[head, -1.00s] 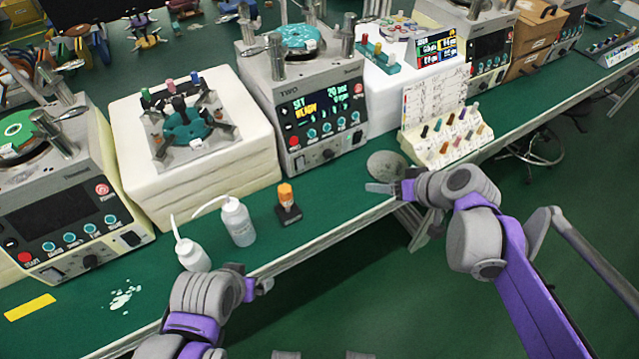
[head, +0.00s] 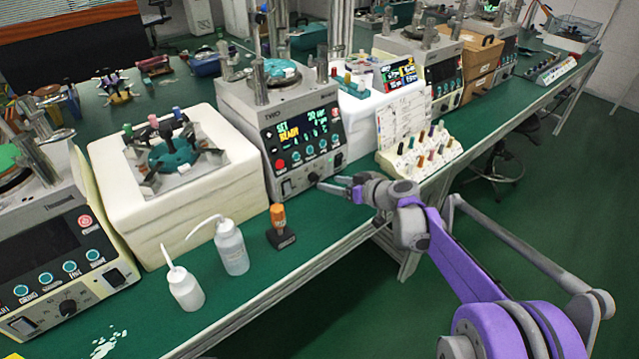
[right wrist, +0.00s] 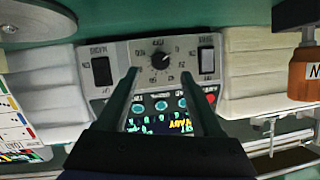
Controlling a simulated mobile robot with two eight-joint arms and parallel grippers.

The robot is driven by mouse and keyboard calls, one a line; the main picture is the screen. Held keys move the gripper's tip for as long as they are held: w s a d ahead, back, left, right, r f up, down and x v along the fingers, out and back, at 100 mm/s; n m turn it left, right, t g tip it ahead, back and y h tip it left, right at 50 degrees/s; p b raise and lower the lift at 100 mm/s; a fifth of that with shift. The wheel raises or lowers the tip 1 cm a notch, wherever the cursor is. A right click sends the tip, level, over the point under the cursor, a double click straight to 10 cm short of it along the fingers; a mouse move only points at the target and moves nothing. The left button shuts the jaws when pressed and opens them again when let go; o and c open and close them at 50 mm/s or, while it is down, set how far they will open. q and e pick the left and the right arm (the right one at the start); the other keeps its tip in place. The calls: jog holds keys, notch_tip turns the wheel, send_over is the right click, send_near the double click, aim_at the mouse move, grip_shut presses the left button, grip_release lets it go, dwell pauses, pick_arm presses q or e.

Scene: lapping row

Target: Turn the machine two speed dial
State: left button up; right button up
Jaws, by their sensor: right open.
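Machine two (head: 290,125) is a grey box with a lit screen reading SET and READY. Its black speed dial (head: 314,177) sits low on the front panel. My right gripper (head: 338,187) is open in front of the lower panel. In the right wrist view its fingertips (right wrist: 158,74) are spread to either side of the dial's line, with nothing between them. Contact with the dial cannot be told. My left gripper is out of view.
An orange-topped stamp-like object (head: 279,227) and two white bottles (head: 231,248) (head: 185,289) stand along the bench's front edge. A white block (head: 180,200) with a fixture is left of the machine. A rack of coloured pegs (head: 421,155) is right of it.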

aim_at(316, 180)
jog(key=x, duration=0.5)
jog(key=shift+w+a+f+b, duration=0.1)
jog(key=shift+w+a+b, duration=0.1)
jog(key=shift+a+b, duration=0.15)
grip_shut()
